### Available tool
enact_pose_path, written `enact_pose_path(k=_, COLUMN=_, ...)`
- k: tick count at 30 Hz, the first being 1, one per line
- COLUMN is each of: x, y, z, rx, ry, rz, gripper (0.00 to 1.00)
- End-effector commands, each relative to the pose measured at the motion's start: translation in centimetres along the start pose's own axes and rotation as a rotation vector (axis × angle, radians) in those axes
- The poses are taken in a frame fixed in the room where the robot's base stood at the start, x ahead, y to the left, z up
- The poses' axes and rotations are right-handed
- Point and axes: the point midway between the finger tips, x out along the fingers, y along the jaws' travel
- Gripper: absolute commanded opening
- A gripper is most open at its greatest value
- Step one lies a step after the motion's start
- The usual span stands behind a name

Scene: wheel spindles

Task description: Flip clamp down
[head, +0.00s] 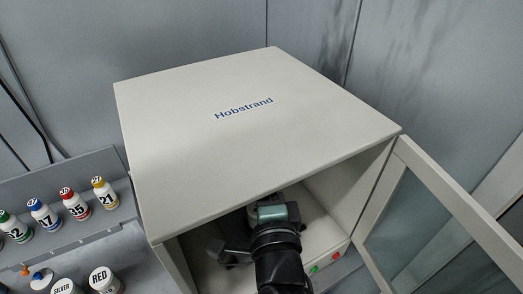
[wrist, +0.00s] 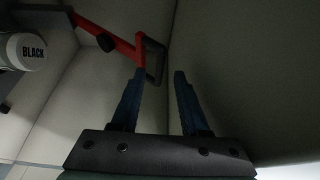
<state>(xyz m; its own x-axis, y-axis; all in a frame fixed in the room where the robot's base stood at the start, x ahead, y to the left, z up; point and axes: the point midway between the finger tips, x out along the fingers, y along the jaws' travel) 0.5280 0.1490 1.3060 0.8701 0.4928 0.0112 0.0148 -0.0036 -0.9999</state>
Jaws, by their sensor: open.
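In the wrist view the clamp shows as a red bar (wrist: 112,38) running from upper left to the centre, with a dark knob under it and a dark loop-shaped end (wrist: 155,58). My gripper (wrist: 159,75) is open, its two blue fingers pointing up the picture. The left fingertip is close to the red bar's end and the loop appears just beyond the gap between the fingers. I cannot tell whether they touch. A white jar labelled BLACK (wrist: 25,52) lies at the left by the clamp. In the head view my arm reaches into the cabinet, and the clamp cannot be made out.
The white Hobstrand cabinet (head: 250,130) has its glass door (head: 425,225) open to the right. Its roof and side walls surround my arm closely. Paint bottles (head: 75,203) stand on a rack at left.

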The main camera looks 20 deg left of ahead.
Motion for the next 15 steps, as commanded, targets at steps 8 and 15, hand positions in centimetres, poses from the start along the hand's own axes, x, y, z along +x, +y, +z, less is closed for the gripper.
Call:
enact_pose_path(k=8, x=2.2, y=-0.1, z=0.0, rx=-0.001, ry=0.0, rz=-0.001, gripper=0.45)
enact_pose_path(k=15, x=2.3, y=0.1, z=0.0, rx=-0.001, ry=0.0, rz=0.0, gripper=0.45)
